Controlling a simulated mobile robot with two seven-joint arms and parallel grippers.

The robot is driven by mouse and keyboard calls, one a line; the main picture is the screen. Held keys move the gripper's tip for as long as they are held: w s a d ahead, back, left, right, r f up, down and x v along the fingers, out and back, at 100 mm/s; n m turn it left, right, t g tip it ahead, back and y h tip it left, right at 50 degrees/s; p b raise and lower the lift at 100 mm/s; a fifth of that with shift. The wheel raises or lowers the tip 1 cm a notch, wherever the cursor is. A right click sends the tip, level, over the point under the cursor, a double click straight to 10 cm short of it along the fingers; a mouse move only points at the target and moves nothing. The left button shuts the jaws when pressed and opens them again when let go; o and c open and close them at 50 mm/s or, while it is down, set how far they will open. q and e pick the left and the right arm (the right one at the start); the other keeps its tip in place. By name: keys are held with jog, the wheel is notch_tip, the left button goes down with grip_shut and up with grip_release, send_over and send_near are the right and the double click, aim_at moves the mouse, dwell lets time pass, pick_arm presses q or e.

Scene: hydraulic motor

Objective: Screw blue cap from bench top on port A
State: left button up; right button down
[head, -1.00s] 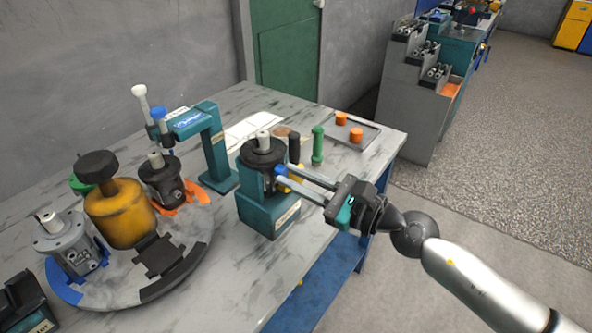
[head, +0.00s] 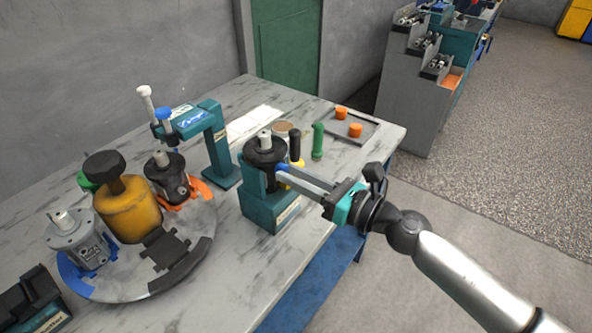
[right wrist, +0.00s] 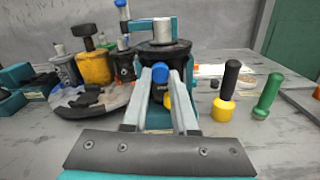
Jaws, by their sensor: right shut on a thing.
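A dark motor (head: 264,152) with an upright silver shaft sits in a teal fixture (head: 268,210) on the bench. My right gripper (head: 281,174) reaches in from the right, its two long fingers shut on the blue cap (head: 283,167) at the motor's side. The right wrist view shows the blue cap (right wrist: 160,72) between the fingertips (right wrist: 160,78), against the motor's front (right wrist: 164,52). The cap hides the port behind it, so I cannot tell its label or how deep the cap sits. My left gripper is not in view.
A black-and-yellow tool (right wrist: 226,92) and a green tool (right wrist: 268,97) stand right of the fixture. A tray (head: 368,136) holds orange caps (head: 355,130). A round turntable (head: 205,225) carries other motors and a yellow canister (head: 128,212). The bench front is clear.

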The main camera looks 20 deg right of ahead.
jog(key=c, duration=0.9)
grip_release()
jog(key=n+b, duration=0.4)
jog(key=n, duration=0.6)
grip_shut()
